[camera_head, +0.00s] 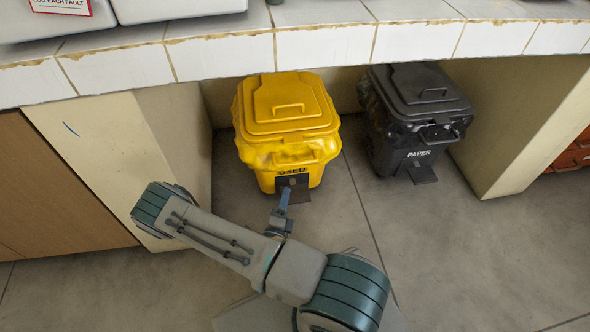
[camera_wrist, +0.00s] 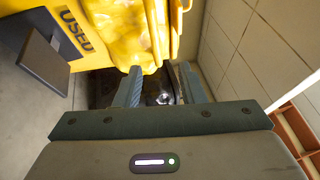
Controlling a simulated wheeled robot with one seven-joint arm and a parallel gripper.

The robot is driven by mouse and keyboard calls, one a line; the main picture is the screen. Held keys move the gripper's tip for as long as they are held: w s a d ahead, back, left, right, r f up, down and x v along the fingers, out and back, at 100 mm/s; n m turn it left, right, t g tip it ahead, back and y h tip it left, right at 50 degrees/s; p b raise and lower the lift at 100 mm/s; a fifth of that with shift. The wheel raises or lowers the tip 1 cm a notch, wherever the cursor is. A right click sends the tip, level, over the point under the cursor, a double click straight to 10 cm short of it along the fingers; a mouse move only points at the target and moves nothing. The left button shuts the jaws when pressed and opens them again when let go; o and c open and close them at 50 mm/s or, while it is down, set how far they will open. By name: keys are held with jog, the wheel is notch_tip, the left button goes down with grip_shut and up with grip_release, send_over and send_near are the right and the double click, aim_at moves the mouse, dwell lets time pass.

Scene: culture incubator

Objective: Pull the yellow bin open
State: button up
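The yellow bin (camera_head: 288,130) stands on the floor under the tiled counter, its lid (camera_head: 292,102) closed, with a handle on top.
A dark grey paper bin (camera_head: 412,115) stands to the right of the yellow bin. Pale counter supports (camera_head: 170,150) stand at both sides. The tiled counter edge (camera_head: 330,45) overhangs the bins. The floor (camera_head: 450,250) at the front right is clear.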

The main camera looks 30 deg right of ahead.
aim_at(295, 162)
jog(key=shift+n, duration=0.3)
jog(key=b+x, duration=0.1)
jog(key=x, duration=0.3)
jog(key=b+x, duration=0.1)
jog(key=x, duration=0.4)
jog(key=b+x, duration=0.2)
jog(key=x, duration=0.2)
jog(key=shift+w+d+f, duration=0.1)
jog(key=shift+w+f, duration=0.25)
jog(key=shift+w, duration=0.05)
grip_shut()
